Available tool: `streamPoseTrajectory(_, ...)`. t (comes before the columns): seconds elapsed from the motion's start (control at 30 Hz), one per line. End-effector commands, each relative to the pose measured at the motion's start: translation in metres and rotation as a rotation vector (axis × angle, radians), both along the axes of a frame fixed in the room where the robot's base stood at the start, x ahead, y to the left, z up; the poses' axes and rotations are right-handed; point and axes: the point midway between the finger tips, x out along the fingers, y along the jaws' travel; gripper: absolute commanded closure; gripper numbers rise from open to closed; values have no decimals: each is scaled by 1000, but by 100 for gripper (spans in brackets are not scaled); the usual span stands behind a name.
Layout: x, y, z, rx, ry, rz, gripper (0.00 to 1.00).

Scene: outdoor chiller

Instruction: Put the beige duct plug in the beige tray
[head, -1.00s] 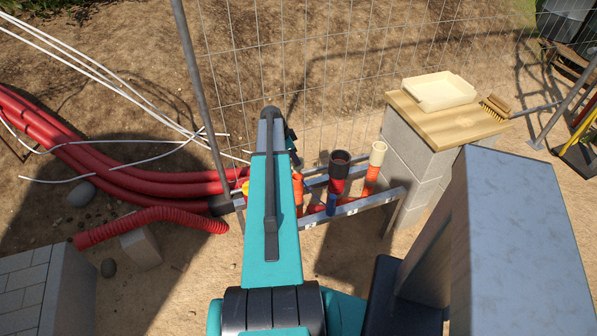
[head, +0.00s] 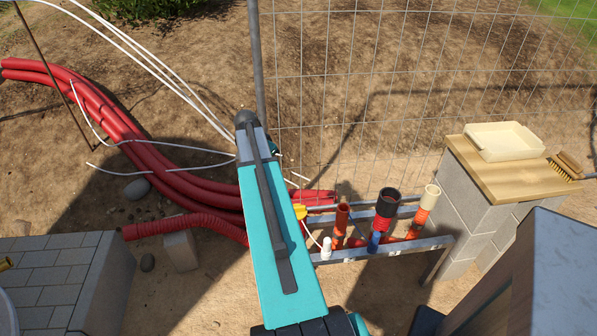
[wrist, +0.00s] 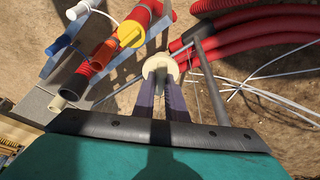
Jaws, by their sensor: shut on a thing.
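My gripper (wrist: 161,86) is shut on the beige duct plug (wrist: 160,66), a pale round piece held between the fingertips in the wrist view. The plug is above the ground, apart from the pipes. In the head view my arm hides the fingers and the held plug. The beige tray (head: 505,141) is shallow and rectangular, and looks empty. It sits on a wooden board at the right of the head view, well away from my arm.
The wooden board (head: 497,184) tops a grey block stand (head: 470,217); a brush (head: 564,168) lies beside the tray. A metal rack (head: 399,247) holds upright pipes, one dark-topped (head: 387,203), one cream-topped (head: 431,194). Wire fence (head: 345,90) stands behind. Red ducts (head: 125,145) lie left.

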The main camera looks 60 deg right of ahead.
Motion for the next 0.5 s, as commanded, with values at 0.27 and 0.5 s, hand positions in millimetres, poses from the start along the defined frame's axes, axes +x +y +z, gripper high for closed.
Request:
streamPoseTrajectory(0.27, 66, 83, 46, -2, -2, 287, 100)
streamPoseTrajectory(0.5, 111, 161, 82, -2, -3, 540, 100)
